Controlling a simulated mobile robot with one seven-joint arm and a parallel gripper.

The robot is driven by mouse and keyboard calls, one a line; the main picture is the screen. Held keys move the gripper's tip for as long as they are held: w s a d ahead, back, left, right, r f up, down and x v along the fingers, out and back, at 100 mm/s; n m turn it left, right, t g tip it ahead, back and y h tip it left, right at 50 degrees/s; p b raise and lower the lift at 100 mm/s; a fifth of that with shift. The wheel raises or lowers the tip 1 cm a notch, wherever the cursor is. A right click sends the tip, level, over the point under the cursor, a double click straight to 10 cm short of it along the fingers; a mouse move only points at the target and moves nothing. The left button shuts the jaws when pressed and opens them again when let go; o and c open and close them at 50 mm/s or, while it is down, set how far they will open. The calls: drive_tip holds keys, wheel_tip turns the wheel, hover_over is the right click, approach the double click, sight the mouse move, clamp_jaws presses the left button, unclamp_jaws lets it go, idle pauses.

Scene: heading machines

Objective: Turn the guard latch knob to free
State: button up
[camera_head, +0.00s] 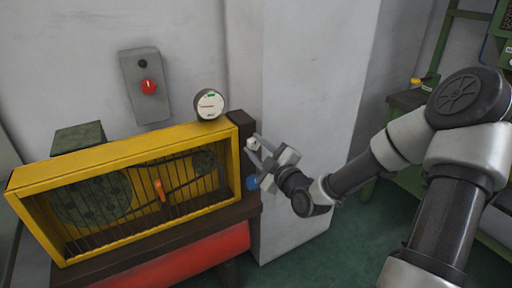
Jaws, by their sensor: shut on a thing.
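The yellow guard frame (110,153) with dark bars stands at the left over green wheels. At its right end is a dark block (240,122). A small pale knob (252,145) on that side appears to be the guard latch knob. My gripper (255,151) reaches in from the right and is shut on this knob; the fingers partly hide it. Its pointing direction cannot be read. A blue round knob (252,183) sits just below the fingers.
A round gauge (209,104) stands on the guard top. A grey wall box (146,107) carries a red knob (149,87). A pale pillar (318,90) stands close behind my gripper. Green floor (365,235) is open at lower right.

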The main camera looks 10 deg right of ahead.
drive_tip(key=shift+m, duration=0.4)
drive_tip(key=m, duration=0.3)
drive_tip(key=shift+d+m, duration=0.1)
drive_tip(key=shift+m, duration=0.3)
drive_tip(key=m, duration=0.4)
drive_tip(key=shift+r+m+p, duration=0.1)
drive_tip(key=shift+m+p, duration=0.2)
drive_tip(key=shift+p, duration=0.05)
drive_tip(key=m+p, duration=0.1)
drive_tip(key=m, duration=0.3)
drive_tip(key=shift+d, duration=0.15)
drive_tip(key=m+p, duration=0.1)
drive_tip(key=m, duration=0.3)
drive_tip(key=shift+m, duration=0.3)
drive_tip(key=o, duration=1.1)
drive_tip(key=shift+d, duration=0.1)
